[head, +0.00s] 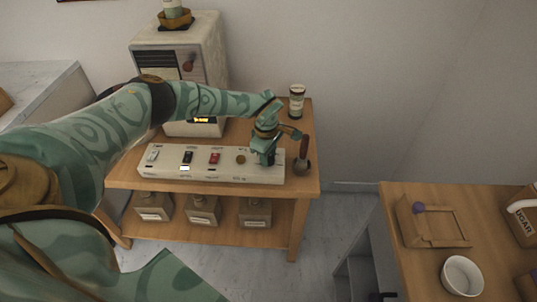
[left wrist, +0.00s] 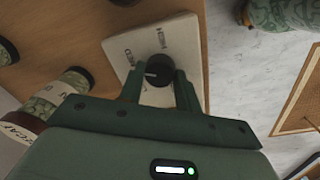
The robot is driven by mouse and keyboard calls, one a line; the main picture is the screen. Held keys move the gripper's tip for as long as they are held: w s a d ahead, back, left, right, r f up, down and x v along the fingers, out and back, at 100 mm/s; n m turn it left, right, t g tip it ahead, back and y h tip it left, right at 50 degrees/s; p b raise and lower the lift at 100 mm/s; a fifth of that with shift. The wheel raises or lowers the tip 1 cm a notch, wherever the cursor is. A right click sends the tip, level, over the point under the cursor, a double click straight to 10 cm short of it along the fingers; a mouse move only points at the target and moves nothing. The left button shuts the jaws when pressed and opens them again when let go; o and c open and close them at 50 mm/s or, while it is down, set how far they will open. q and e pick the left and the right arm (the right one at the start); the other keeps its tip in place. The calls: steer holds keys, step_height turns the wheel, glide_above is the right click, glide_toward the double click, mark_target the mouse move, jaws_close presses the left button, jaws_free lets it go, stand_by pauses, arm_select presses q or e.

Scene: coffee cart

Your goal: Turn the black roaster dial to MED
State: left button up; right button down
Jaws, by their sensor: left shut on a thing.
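The black roaster dial (left wrist: 160,68) is a round knob on the right end of a long cream control panel (head: 190,175). In the left wrist view it sits between my fingers, with a white pointer mark facing left. In the head view the gripper mostly hides the dial. My right gripper is not in view.
Black and red switches (head: 214,159) and a brass knob (head: 240,160) are left of the gripper. A dark-handled tool (head: 303,148) stands close on its right, with a jar (head: 296,101) behind. The cream machine (head: 205,50) stands behind the panel.

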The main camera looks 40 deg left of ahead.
arm_select(q)
steer(key=shift+m, duration=0.9)
steer(key=shift+a, duration=0.1)
steer(key=o, duration=1)
steer(key=r+p, duration=0.1)
steer(key=r, duration=0.4)
steer(key=r+p, duration=0.2)
steer(key=r, duration=0.4)
steer(key=s+r+p, duration=0.1)
steer(key=r+p, duration=0.1)
steer(key=r, duration=0.3)
steer(key=shift+r, duration=0.15)
